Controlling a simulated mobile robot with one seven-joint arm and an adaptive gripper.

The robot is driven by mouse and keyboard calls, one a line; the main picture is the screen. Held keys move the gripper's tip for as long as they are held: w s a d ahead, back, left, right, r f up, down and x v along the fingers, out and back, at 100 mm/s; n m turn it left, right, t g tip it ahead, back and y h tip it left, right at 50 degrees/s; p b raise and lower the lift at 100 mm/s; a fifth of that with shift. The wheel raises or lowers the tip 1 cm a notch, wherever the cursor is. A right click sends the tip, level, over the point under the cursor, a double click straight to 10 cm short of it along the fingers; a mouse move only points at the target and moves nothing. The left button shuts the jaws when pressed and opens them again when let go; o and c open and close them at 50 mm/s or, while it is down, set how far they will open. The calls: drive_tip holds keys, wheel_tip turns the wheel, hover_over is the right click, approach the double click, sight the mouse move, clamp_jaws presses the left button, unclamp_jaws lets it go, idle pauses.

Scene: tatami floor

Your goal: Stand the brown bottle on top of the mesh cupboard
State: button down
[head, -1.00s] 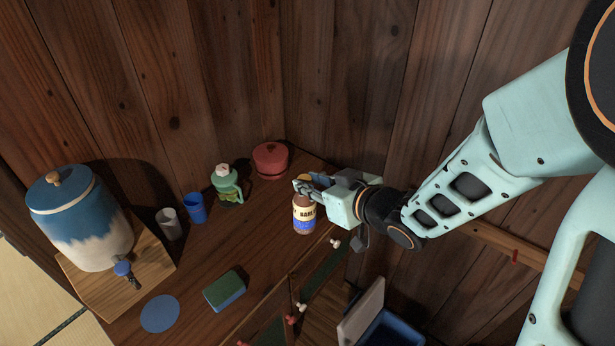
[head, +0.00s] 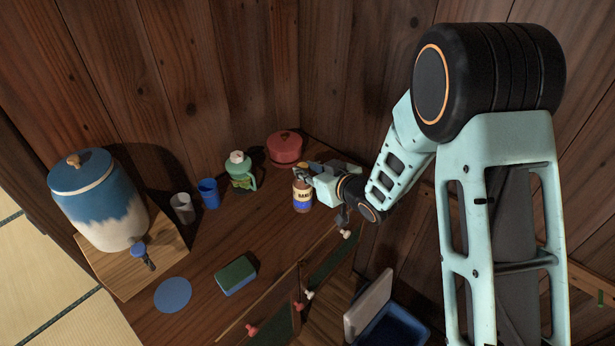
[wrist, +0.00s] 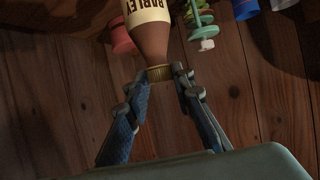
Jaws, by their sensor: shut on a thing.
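The brown bottle (head: 302,197) has a cream label reading BARLEY, a blue band and a ribbed gold cap. It appears upright at the right part of the wooden cupboard top (head: 265,235). My gripper (head: 306,175) is shut on its cap end from the right. In the wrist view the two fingers (wrist: 158,82) flank the cap, and the bottle (wrist: 150,38) runs away from them toward the top edge. I cannot tell whether the bottle's base touches the top. Dark panels with red and white knobs show on the cupboard front.
A blue-white dispenser (head: 103,205), blue disc (head: 172,294) and green-blue sponge (head: 236,275) are leftward. A blue bin (head: 392,328) is below right.

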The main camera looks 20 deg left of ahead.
sight(307, 186)
drive_tip(key=shift+f, duration=1.6)
drive_tip(key=c, duration=1.7)
unclamp_jaws()
drive_tip(key=shift+o, duration=0.2)
drive_tip(key=shift+r, duration=0.15)
drive_tip(key=shift+r, duration=0.2)
drive_tip(key=b+v, duration=0.1)
drive_tip(key=v, duration=1.1)
drive_tip(key=shift+f, duration=0.2)
drive_tip(key=shift+d, duration=0.1)
